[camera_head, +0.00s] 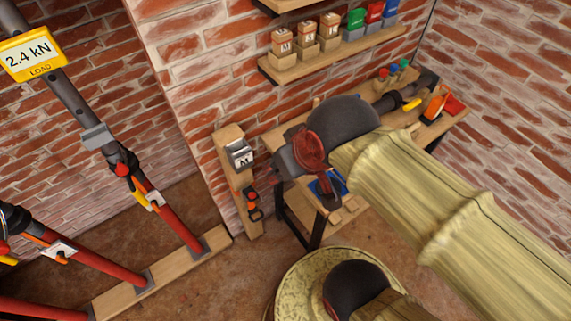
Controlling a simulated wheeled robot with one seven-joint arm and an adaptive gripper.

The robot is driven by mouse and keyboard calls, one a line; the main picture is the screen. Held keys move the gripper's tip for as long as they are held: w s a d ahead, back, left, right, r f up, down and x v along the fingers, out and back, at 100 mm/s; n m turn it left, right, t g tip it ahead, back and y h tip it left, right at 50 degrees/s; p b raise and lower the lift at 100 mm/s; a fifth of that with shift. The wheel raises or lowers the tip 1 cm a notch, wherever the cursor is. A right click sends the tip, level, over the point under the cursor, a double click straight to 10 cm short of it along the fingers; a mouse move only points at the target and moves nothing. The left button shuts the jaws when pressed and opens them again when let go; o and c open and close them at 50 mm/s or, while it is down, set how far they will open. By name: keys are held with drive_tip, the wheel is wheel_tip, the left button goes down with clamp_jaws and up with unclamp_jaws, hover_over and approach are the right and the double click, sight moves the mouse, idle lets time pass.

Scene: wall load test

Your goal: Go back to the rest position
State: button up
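My arm comes in from the right as a thick yellow-green ribbed link, bends at a dark rounded joint, and ends in my gripper (277,178). The gripper is dark with reddish parts and is seen from above and behind. It hangs in front of the workbench's left end, near the wooden wall post (231,150). Its fingertips are small and partly hidden, so I cannot tell whether they are open or shut. I see no object clearly held in it. More of my own body shows at the bottom centre.
The workbench (284,132) against the brick wall carries tools and an orange item (436,103). A shelf (350,52) above holds several labelled blocks. Red-and-grey struts stand at left on a floor beam (165,268); one bears a yellow "2.4 kN" display (33,54).

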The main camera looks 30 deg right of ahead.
wheel_tip(320, 180, down, 6)
drive_tip(key=b, duration=0.5)
drive_tip(key=shift+r+b, duration=0.15)
drive_tip(key=shift+b, duration=0.2)
drive_tip(key=shift+d, duration=0.1)
idle(0.8)
